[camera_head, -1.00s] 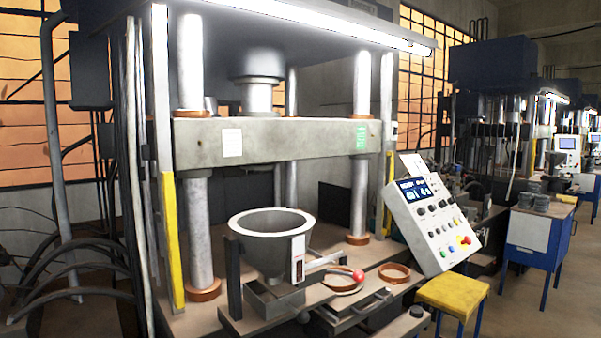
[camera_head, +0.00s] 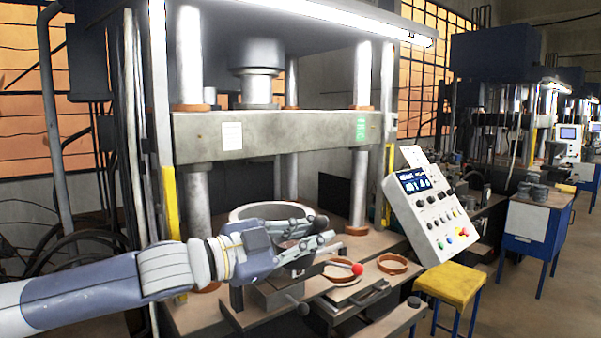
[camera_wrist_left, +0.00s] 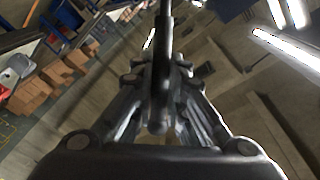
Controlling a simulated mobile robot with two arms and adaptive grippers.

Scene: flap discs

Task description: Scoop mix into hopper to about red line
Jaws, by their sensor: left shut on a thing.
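The hopper (camera_head: 262,212) is a grey funnel with a pale rim on the press bench. My left gripper (camera_head: 322,232) is in front of it and covers its front and right side in the head view. The gripper is shut on a dark tool with a long handle, which looks like the scoop (camera_wrist_left: 161,85); it runs between the fingers in the left wrist view. The scoop's bowl cannot be made out clearly, nor whether it holds mix. My right gripper is not in view.
Press columns (camera_head: 360,170) and a crossbeam (camera_head: 275,135) stand around and above the hopper. A red-knobbed lever (camera_head: 357,268) and brown rings (camera_head: 392,264) lie to the right. A control panel (camera_head: 430,215) and yellow stool (camera_head: 450,284) stand further right.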

